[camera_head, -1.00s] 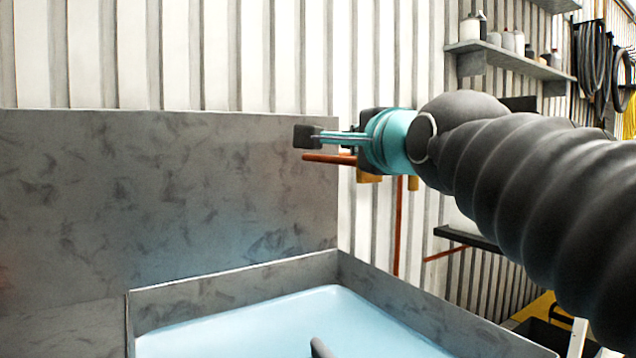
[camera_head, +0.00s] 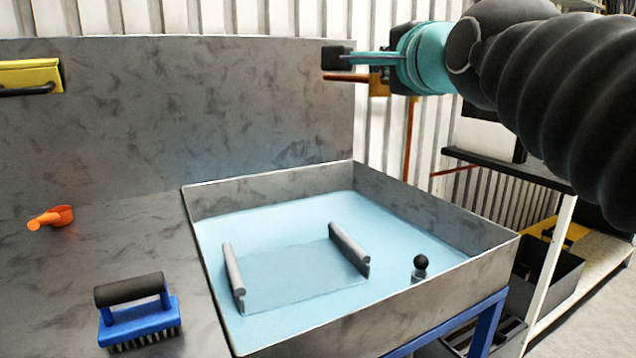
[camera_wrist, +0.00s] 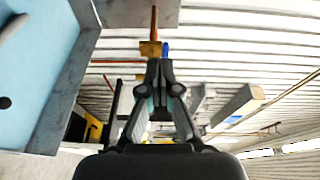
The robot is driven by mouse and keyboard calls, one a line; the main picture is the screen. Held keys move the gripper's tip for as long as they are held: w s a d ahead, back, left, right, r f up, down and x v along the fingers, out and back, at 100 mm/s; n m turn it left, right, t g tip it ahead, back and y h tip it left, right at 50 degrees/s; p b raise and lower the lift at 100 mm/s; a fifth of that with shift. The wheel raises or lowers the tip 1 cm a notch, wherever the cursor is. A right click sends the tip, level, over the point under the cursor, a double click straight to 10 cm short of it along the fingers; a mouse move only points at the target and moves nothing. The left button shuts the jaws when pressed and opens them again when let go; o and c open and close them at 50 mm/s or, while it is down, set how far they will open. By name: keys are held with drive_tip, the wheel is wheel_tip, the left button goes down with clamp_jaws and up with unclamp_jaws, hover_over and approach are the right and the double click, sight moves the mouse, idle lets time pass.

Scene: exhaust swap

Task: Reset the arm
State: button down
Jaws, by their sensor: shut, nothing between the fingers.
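My gripper (camera_head: 337,57) is at the end of my raised arm, in the upper right of the head view. It points left, high above the back right corner of the basin. Its fingers are together and hold nothing. In the wrist view my gripper (camera_wrist: 160,66) also shows its fingers closed, with the corrugated wall behind them.
A metal basin (camera_head: 460,290) with light blue liquid holds a tray with two grey bars (camera_head: 350,249) and a black knob (camera_head: 421,262). A blue brush (camera_head: 138,322) and an orange scoop (camera_head: 52,216) lie on the bench at left. Shelving stands at right.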

drive_tip(key=s+d+f+n+g+h, duration=0.1)
drive_tip(key=s+f+n+g, duration=0.3)
drive_tip(key=f, duration=1)
drive_tip(key=s+d+f+n+g+h, duration=0.1)
drive_tip(key=s+d+f+n+g, duration=0.2)
drive_tip(key=f, duration=1.1)
drive_tip(key=s+d+f+n+g+h, duration=0.1)
drive_tip(key=s+d+f+n+g, duration=0.2)
drive_tip(key=s+f+n, duration=0.5)
wheel_tip(320, 180, down, 7)
drive_tip(key=shift+s+r+g, duration=0.1)
drive_tip(key=shift+s+g, duration=0.8)
drive_tip(key=shift+s, duration=0.15)
